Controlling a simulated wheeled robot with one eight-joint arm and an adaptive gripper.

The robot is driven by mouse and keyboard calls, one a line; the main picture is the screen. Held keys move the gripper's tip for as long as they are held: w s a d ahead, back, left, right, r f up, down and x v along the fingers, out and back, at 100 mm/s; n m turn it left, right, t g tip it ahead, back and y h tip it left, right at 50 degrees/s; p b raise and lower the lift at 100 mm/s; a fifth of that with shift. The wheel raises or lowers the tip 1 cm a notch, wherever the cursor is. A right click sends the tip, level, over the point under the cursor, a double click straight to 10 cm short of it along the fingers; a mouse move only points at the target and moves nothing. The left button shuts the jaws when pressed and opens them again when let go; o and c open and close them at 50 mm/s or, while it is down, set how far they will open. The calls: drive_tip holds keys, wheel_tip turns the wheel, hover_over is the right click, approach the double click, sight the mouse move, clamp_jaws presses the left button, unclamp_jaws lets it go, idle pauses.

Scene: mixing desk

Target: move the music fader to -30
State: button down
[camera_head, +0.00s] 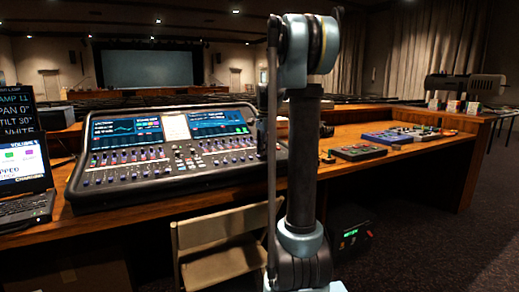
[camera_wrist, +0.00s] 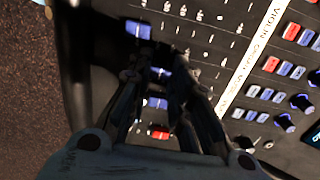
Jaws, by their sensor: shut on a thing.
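The mixing desk (camera_head: 180,152) stands on the wooden counter, with rows of faders along its front. In the wrist view, my gripper (camera_wrist: 159,74) reaches down to the fader panel, its two fingertips closed on a small blue fader cap (camera_wrist: 160,71). The fingers partly hide this cap. Another blue fader cap (camera_wrist: 138,29) sits above it in the picture, clear of the fingers. One more blue cap (camera_wrist: 156,103) and a red cap (camera_wrist: 159,133) show between the fingers. I cannot read which fader is the music one. In the head view my arm hides the gripper.
A white lettered strip (camera_wrist: 250,60) crosses the panel, with buttons and knobs (camera_wrist: 285,122) to its right. A laptop (camera_head: 22,180) stands left of the desk. A folding chair (camera_head: 220,240) is in front. Smaller devices (camera_head: 357,152) lie on the counter to the right.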

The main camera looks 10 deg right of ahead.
sight(266, 157)
drive_tip(key=shift+s+d, duration=0.15)
drive_tip(key=shift+s, duration=0.25)
drive_tip(key=c, duration=1.4)
unclamp_jaws()
drive_tip(key=shift+c, duration=0.2)
wheel_tip(266, 157, up, 12)
drive_tip(key=s, duration=0.1)
drive_tip(key=shift+d, duration=0.2)
drive_tip(key=shift+f, duration=0.1)
